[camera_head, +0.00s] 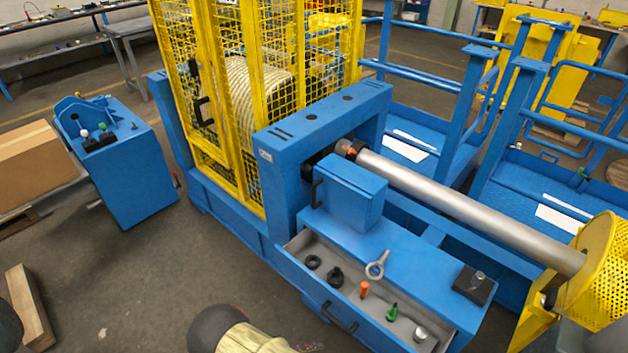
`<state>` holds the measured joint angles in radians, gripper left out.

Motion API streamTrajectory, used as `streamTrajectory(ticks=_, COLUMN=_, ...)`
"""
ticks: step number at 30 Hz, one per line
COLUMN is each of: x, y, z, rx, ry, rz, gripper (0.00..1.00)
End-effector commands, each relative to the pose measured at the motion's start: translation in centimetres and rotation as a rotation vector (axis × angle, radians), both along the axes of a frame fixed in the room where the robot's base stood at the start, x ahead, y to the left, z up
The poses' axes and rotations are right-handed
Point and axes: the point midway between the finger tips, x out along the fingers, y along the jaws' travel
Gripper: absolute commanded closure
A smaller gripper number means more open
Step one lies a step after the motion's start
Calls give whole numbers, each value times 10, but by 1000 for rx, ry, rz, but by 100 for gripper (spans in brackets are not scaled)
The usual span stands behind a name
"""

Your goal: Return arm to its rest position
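Part of what looks like my own arm shows at the bottom edge, a dark round joint with a pale link running right and out of the picture. My gripper cannot be made out, so whether it holds anything does not show. The arm part lies in front of the open drawer (300,243) of the blue machine (291,135), apart from it in the picture.
The drawer holds black rings (335,276), an orange-topped piece (364,289), a green piece (391,312) and a grey cylinder (420,334). An eye bolt (377,265) and a black block (474,285) are on the bench top. A steel shaft (470,210) extends right.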

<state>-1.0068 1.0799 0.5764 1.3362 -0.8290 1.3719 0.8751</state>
Motion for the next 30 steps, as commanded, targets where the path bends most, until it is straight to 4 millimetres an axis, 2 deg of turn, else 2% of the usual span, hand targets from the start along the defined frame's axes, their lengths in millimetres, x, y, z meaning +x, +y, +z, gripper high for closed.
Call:
streamTrajectory(ticks=4, x=-21, y=0, z=25, rx=55, ry=165, rz=-53, gripper=67)
streamTrajectory(ticks=11, x=-33, y=0, z=76, rx=198, ry=321, rz=-143, gripper=67)
streamTrajectory(ticks=20, x=-36, y=-5, z=172, rx=498, ry=420, rz=-253, gripper=67)
streamTrajectory(ticks=30, x=-37, y=-30, z=277, rx=843, ry=363, rz=-322, gripper=67)
